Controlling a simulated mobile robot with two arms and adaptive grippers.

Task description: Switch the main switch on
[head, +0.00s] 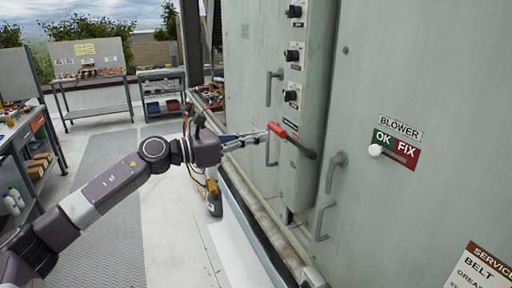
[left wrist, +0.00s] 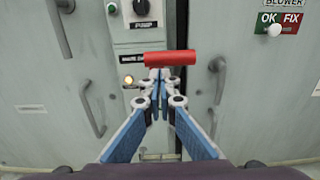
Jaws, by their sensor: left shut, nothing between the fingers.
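The main switch is a lever with a red grip (head: 277,129) and a dark arm (head: 303,149), on the narrow control panel of the grey-green cabinet. In the head view the lever slants, with its red end toward my gripper. My left gripper (head: 257,138) is shut and empty, with its tips close to the red grip. In the left wrist view the red grip (left wrist: 170,58) lies across, just above the closed fingertips (left wrist: 160,74); I cannot tell whether they touch. A label beside it is partly hidden. My right gripper is not in view.
Black knobs (head: 292,55) line the panel above the lever. Door handles (head: 336,171) stick out on both sides. A small lamp (left wrist: 128,81) glows on the panel. A blower slider (head: 375,150) is at right. Shelves and a workbench (head: 93,75) stand behind at left; the floor between is open.

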